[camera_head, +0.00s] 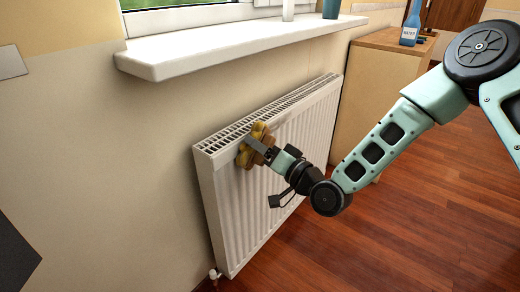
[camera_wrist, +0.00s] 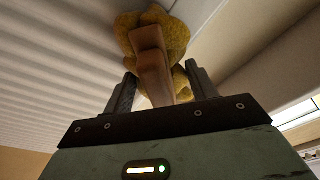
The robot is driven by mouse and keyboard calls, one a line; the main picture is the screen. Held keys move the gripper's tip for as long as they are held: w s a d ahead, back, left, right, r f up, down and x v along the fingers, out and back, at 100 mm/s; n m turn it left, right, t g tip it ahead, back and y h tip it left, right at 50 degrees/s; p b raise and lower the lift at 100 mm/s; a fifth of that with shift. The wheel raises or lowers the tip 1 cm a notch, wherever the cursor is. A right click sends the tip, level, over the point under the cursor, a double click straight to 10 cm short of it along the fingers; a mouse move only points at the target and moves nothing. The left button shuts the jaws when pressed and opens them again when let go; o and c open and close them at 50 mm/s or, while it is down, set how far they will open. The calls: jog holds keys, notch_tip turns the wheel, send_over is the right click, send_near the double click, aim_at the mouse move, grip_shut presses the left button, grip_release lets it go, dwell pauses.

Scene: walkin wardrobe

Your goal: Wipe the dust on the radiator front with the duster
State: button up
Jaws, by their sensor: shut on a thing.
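The white ribbed radiator (camera_head: 262,205) is fixed to the wall under the window sill. The duster has a fluffy yellow head (camera_head: 257,146) and a brown handle, seen in the wrist view (camera_wrist: 154,65). My gripper (camera_head: 270,153) is shut on the handle, with a finger on each side of it (camera_wrist: 158,85). The duster head is at the upper left part of the radiator front, near the top grille, and appears to touch it. The ribbed front also shows in the wrist view (camera_wrist: 55,75). I cannot make out dust on the visible ribs.
A white window sill (camera_head: 225,45) juts out above the radiator. A wooden cabinet (camera_head: 385,85) with a blue bottle (camera_head: 411,28) stands beyond its right end. A valve (camera_head: 214,275) sits at the radiator's lower left. The wooden floor (camera_head: 400,235) in front is clear.

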aim_at(292, 113)
jog(key=shift+w+d, duration=1.05)
jog(key=shift+w, duration=0.25)
jog(key=shift+w+d, duration=1)
jog(key=shift+w, duration=0.35)
jog(key=shift+w+d, duration=1.05)
jog(key=shift+w, duration=0.25)
jog(key=shift+w+d+b, duration=0.2)
jog(key=shift+w+d, duration=0.3)
jog(key=shift+w, duration=0.25)
jog(key=shift+w+d+b, duration=0.15)
jog(key=shift+w+d, duration=0.35)
jog(key=shift+w, duration=0.2)
jog(key=shift+w+d, duration=1.1)
jog(key=shift+w, duration=0.25)
jog(key=shift+w+d, duration=1.1)
jog(key=shift+w, duration=0.2)
jog(key=shift+a, duration=0.1)
